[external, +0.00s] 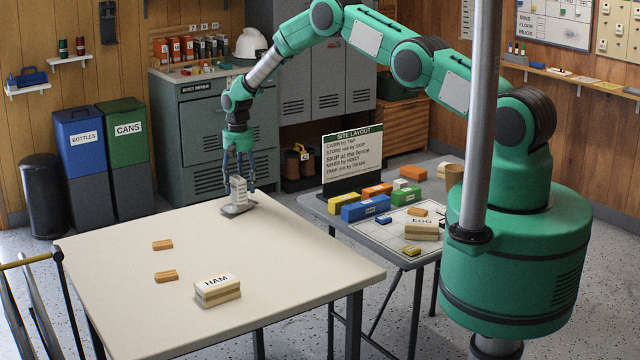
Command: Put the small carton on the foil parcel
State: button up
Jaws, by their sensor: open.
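The small carton (239,192), pale with grey markings, stands upright at the far edge of the cream table. It appears to rest on the foil parcel (236,211), a flat silvery-grey packet lying on the tabletop. My gripper (239,187) points down over the carton with its fingers spread, one on each side. The fingers are open; whether either one touches the carton is too small to tell. The carton partly hides the parcel's top.
On the cream table (140,290) lie two small orange blocks (163,245) (166,277) and a sandwich pack labelled HAM (217,290). Its middle is otherwise clear. A grey side table holds a SITE LAYOUT sign (352,158), coloured blocks and an EGG pack (422,229).

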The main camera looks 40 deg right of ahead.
notch_tip(320, 180, up, 11)
jog(key=shift+r, duration=0.1)
dwell(0.5)
dwell(0.7)
